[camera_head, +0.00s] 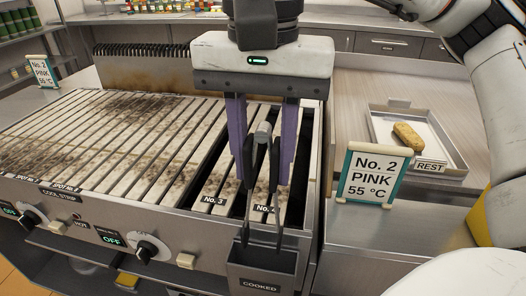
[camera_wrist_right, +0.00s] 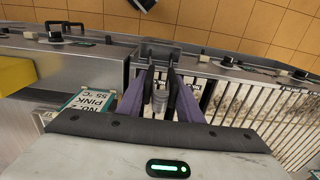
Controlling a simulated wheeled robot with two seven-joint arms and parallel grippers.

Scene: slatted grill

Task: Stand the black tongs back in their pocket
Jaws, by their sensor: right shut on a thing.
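The black tongs (camera_head: 274,165) hang upright from my right gripper (camera_head: 264,170), with dark grips, a grey top end and thin metal arms below. The gripper's purple fingers are shut on their upper part. The pocket (camera_head: 262,283) is a dark box marked COOKED on the grill's front. The tongs' lower ends reach its mouth and seem to pass behind its front wall; how deep they are I cannot tell. In the right wrist view the tongs (camera_wrist_right: 160,98) lie between the fingers, with the pocket (camera_wrist_right: 158,50) just beyond. My left gripper is not in view.
The slatted grill (camera_head: 120,130) lies left of and behind the gripper, with knobs (camera_head: 147,248) along its front. A No. 2 PINK sign (camera_head: 371,175) stands on the right counter. Behind it, a REST tray (camera_head: 452,165) holds a browned food piece (camera_head: 408,136).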

